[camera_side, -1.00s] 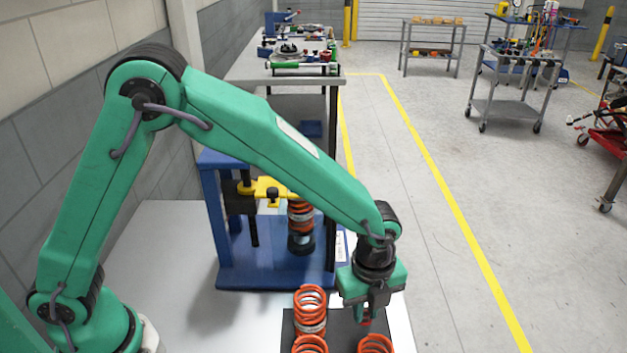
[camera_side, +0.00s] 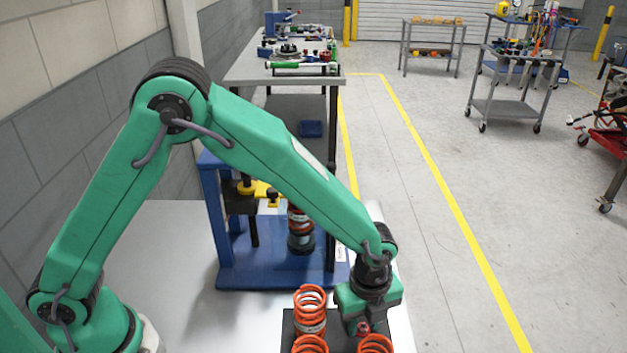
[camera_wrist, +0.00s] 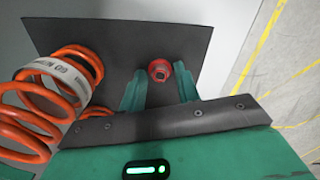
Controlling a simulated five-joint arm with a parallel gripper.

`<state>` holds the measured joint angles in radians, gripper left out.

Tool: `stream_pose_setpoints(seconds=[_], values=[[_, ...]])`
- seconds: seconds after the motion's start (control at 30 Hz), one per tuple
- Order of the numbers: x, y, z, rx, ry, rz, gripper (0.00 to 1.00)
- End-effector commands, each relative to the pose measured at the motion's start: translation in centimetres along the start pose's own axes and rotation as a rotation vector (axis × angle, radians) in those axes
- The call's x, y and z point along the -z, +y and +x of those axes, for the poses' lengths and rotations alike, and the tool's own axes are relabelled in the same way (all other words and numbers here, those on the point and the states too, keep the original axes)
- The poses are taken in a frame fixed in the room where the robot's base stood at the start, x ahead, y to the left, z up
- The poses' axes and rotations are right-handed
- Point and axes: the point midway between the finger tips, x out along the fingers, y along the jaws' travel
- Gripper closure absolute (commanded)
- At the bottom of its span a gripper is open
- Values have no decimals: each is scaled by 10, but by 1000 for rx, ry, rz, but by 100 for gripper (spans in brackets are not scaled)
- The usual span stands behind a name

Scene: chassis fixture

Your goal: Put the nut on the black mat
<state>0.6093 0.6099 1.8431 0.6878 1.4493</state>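The nut (camera_wrist: 159,71) is red with a dark hole. In the wrist view it shows between the tips of my gripper (camera_wrist: 160,76), seen against the black mat (camera_wrist: 115,40). The two green fingers stand about a nut's width apart, one on each side of it. I cannot tell whether they press on it or whether it touches the mat. In the side view the nut (camera_side: 363,328) is a small red spot low on my gripper (camera_side: 364,331), over the mat (camera_side: 290,325); the fingers are largely hidden there.
Several orange coil springs stand on the mat; one (camera_side: 310,308) is left of my gripper and another (camera_side: 376,345) is close in front. The wrist view shows a spring (camera_wrist: 45,95) close to the left finger. A blue press fixture (camera_side: 270,270) stands behind. Bare mat lies beyond the nut.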

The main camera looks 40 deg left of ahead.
Motion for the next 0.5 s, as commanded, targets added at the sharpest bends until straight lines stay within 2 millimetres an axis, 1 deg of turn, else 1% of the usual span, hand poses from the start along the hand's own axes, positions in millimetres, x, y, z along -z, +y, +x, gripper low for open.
stream_pose_setpoints(seconds=[0.33, 0.5], values=[[0, 0, 0, -1, 0, 0, 62], [0, 0, -6, 0, 0, 0, 62]])
